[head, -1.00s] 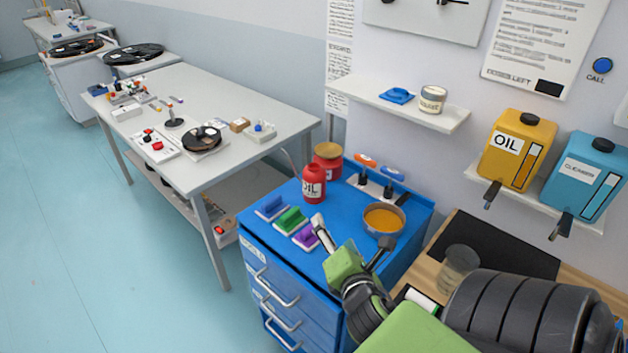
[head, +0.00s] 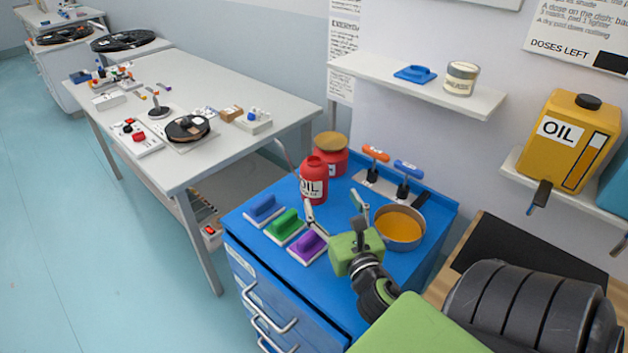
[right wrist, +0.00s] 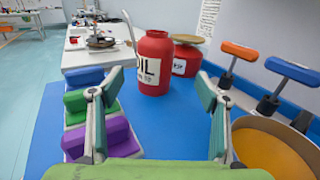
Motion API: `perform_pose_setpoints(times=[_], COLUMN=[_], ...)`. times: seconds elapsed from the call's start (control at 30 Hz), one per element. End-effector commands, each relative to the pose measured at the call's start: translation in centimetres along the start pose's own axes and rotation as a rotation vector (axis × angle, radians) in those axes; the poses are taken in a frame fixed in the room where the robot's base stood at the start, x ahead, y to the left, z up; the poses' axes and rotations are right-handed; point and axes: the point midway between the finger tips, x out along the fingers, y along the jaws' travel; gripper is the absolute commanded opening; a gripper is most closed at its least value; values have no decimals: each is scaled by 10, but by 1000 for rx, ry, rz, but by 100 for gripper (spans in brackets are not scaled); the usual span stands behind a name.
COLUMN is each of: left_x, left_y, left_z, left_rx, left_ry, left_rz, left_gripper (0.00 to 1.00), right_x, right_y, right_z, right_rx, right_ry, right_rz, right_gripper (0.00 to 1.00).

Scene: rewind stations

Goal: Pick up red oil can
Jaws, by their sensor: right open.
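The red oil can (head: 314,182) stands upright on the blue cabinet top, with a white OIL label and a thin spout at its upper left. It also shows in the right wrist view (right wrist: 154,62), ahead and between the fingers. My right gripper (head: 335,210) is open and empty over the blue top, on the near side of the can and apart from it. In the right wrist view its fingers (right wrist: 158,95) are spread wide. My left gripper is not in view.
Blue, green and purple blocks (head: 286,226) sit left of my right gripper. A pan of orange liquid (head: 400,228) stands to its right. A red tin (head: 331,152) is behind the can. Orange and blue handled tools (head: 376,154) stand at the back.

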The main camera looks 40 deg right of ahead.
Motion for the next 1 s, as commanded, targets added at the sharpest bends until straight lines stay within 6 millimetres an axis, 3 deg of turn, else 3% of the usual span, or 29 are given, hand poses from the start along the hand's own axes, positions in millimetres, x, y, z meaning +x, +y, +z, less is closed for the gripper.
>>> perform_pose_setpoints(times=[0.1,0.3,0.57,0.8,1.0], left_x=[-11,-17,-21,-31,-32], left_y=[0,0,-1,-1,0], left_z=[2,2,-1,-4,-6], left_rx=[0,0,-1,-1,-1], left_ry=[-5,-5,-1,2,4], left_rz=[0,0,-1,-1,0], left_gripper=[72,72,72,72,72], right_x=[26,59,78,112,121], right_y=[0,0,3,8,8], right_z=[5,4,3,1,-1], right_rx=[0,2,4,2,3], right_ry=[-3,-1,-1,0,0], right_rz=[0,-1,-1,-2,0], right_gripper=[69,69,69,69,69])
